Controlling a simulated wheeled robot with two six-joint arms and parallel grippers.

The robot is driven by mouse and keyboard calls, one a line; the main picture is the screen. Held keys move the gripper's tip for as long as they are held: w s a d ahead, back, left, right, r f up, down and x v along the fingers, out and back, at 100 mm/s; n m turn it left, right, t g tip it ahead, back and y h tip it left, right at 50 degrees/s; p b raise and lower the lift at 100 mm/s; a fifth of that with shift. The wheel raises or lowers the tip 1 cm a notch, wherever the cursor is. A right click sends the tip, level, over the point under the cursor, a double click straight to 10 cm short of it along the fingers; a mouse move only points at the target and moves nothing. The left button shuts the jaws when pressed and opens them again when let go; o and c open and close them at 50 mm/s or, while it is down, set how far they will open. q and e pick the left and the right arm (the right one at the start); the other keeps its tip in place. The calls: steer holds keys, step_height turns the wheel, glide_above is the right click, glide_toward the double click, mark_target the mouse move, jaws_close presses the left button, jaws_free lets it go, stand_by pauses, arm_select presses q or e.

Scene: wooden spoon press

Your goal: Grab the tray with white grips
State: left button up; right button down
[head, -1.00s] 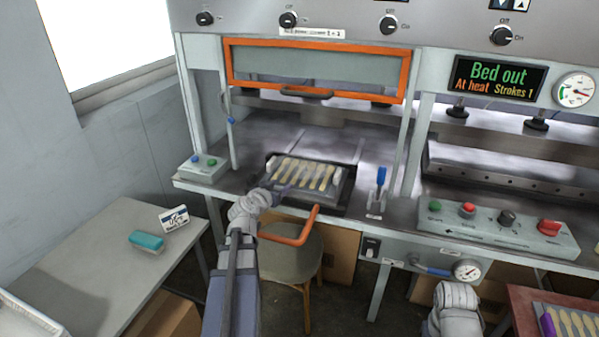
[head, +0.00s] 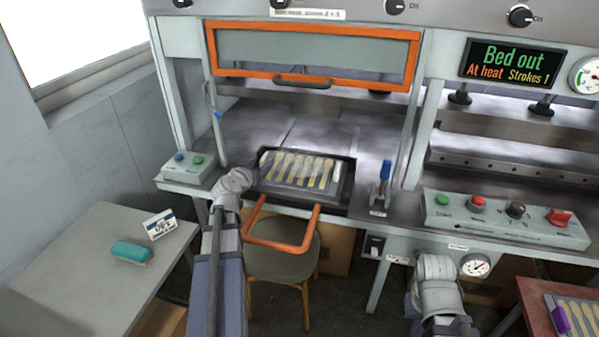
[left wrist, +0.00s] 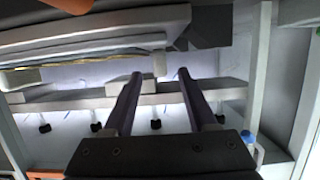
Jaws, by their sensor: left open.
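The tray (head: 340,199) is dark with a pale bed carrying several wooden spoons (head: 300,171), and it lies at the press's front edge. Its white grips show at the left end (head: 266,162) and right end (head: 338,172). My left gripper (head: 255,167) is beside the tray's left end, close to the left grip; I cannot tell whether they touch.
An orange U-shaped handle (head: 280,245) sticks out below the tray, over a stool (head: 283,265). A raised orange-framed guard (head: 312,80) is above. A button box (head: 188,168) stands left, a blue lever (head: 385,172) right. Another spoon tray (head: 580,312) is at lower right.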

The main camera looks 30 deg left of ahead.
mark_target(265, 159)
arm_select(q)
steer(key=shift+b+x, duration=0.75)
steer(key=shift+x, duration=2.15)
steer(key=shift+a+r, duration=0.1)
steer(key=shift+s, duration=0.1)
jaws_close()
